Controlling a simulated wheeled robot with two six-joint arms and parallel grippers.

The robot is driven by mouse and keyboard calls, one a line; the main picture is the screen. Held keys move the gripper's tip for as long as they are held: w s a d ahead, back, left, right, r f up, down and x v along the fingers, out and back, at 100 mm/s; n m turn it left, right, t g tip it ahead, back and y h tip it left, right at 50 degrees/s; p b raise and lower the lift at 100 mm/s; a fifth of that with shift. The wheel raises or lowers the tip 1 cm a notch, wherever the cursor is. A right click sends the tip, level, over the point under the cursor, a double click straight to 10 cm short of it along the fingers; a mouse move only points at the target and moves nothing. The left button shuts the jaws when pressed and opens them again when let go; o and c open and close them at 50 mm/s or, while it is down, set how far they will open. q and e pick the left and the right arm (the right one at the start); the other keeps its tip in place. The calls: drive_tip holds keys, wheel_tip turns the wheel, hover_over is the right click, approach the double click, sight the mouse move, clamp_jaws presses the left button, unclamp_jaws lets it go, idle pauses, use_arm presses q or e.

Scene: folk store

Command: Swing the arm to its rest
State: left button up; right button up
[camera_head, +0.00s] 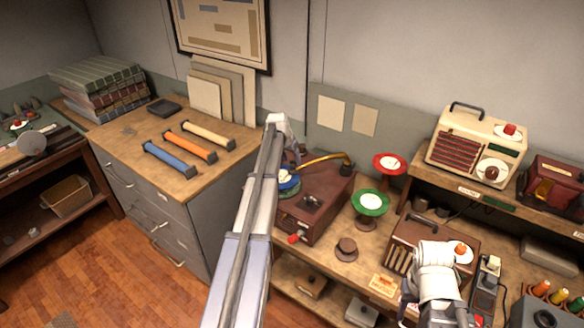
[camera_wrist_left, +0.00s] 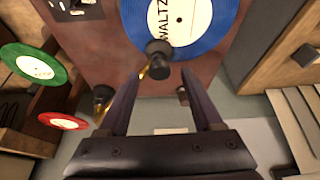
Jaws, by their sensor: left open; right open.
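In the left wrist view the arm's black head (camera_wrist_left: 158,58) is over the edge of the blue "WALTZ" record (camera_wrist_left: 205,25), between the open fingers of my left gripper (camera_wrist_left: 160,84). I cannot tell whether a finger touches it. A small dark post (camera_wrist_left: 183,95), perhaps the rest, stands beyond. My right gripper (camera_head: 437,290) is at the lower right, away from the player.
A cream radio (camera_head: 474,148) is on the right shelf.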

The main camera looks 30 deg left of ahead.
use_arm(q)
drive_tip(key=shift+w+f, duration=0.25)
drive_tip(key=shift+f, duration=0.4)
drive_tip(key=shift+r, duration=0.1)
clamp_jaws()
idle(0.9)
